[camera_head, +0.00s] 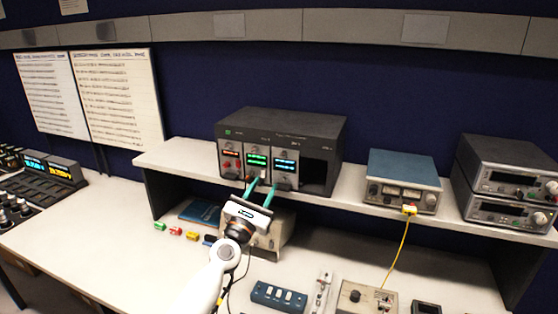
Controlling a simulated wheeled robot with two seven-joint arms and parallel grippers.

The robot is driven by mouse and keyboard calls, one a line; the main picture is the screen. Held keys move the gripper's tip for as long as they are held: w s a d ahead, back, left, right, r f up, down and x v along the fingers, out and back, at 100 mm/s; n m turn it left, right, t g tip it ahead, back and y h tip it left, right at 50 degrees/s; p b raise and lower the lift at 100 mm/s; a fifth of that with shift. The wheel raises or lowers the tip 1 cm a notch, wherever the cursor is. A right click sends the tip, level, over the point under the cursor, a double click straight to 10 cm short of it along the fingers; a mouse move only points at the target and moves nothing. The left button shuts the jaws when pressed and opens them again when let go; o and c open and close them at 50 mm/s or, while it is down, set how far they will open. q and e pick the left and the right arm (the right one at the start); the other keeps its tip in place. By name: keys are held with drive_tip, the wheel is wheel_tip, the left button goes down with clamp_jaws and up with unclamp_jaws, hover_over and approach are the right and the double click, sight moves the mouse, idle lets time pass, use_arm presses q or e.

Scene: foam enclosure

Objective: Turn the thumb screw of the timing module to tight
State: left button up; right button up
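A dark rack (280,122) stands on the raised white shelf. It holds three modules side by side: a left one with a red display (231,153), a middle one with a green display (257,160) and a right one with a blue display (285,165). An empty dark bay (315,175) is at the right. Labels are too small to read, so I cannot tell which is the timing module. My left gripper (264,184) is at the lower front of the middle module, its two teal fingers apart. The thumb screw is too small to make out there. My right gripper is not in view.
A blue-topped meter box (403,168) with a yellow cable stands right of the rack, and stacked instruments (505,180) stand farther right. Below the shelf are a blue switch box (279,296), a beige box (270,235) and small colored connectors (176,232). The left desktop is mostly clear.

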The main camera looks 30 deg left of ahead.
sight(283, 155)
use_arm(q)
drive_tip(key=x, duration=1)
drive_tip(key=shift+w, duration=0.35)
clamp_jaws()
